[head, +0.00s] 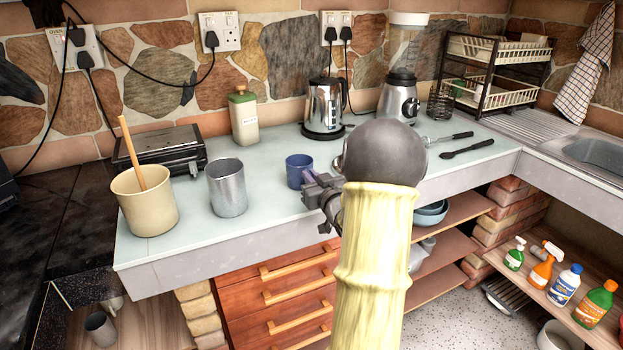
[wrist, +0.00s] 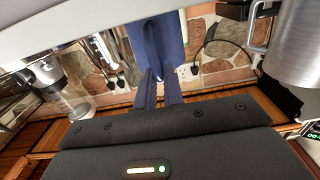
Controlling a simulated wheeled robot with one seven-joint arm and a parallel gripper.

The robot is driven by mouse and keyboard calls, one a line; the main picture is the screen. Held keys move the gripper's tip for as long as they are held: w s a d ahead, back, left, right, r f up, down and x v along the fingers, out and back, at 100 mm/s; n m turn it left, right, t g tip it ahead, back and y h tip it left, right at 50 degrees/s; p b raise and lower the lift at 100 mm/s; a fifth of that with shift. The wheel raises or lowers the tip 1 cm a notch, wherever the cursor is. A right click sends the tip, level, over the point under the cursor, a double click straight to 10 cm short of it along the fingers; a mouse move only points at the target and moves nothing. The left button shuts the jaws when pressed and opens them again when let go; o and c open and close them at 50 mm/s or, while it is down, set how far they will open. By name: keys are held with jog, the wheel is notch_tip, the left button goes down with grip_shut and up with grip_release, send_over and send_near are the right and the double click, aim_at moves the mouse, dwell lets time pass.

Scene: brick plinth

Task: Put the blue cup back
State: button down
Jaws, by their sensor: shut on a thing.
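The blue cup (head: 298,169) is at the middle of the pale counter in the head view, upright or nearly so. In the wrist view the blue cup (wrist: 157,38) is at the top centre, between my fingertips. My gripper (head: 313,184) reaches it from the right and front and is shut on it. My gripper (wrist: 160,85) also shows in the wrist view, with its fingers against the cup. I cannot tell whether the cup's base touches the counter. My arm hides part of the counter to the right of the cup.
A grey metal canister (head: 227,187) and a cream pot (head: 145,203) with a wooden spoon stand left of the cup. A kettle (head: 324,106), a green-lidded container (head: 243,117) and a blender (head: 399,95) stand behind. A dish rack (head: 497,73) is at the back right.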

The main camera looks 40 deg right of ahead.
jog(key=shift+f, duration=0.1)
jog(key=c, duration=1.5)
grip_release()
jog(key=shift+r, duration=0.25)
jog(key=shift+s+f, duration=0.1)
jog(key=shift+s, duration=0.25)
jog(key=v, duration=1.1)
jog(key=shift+s, duration=0.15)
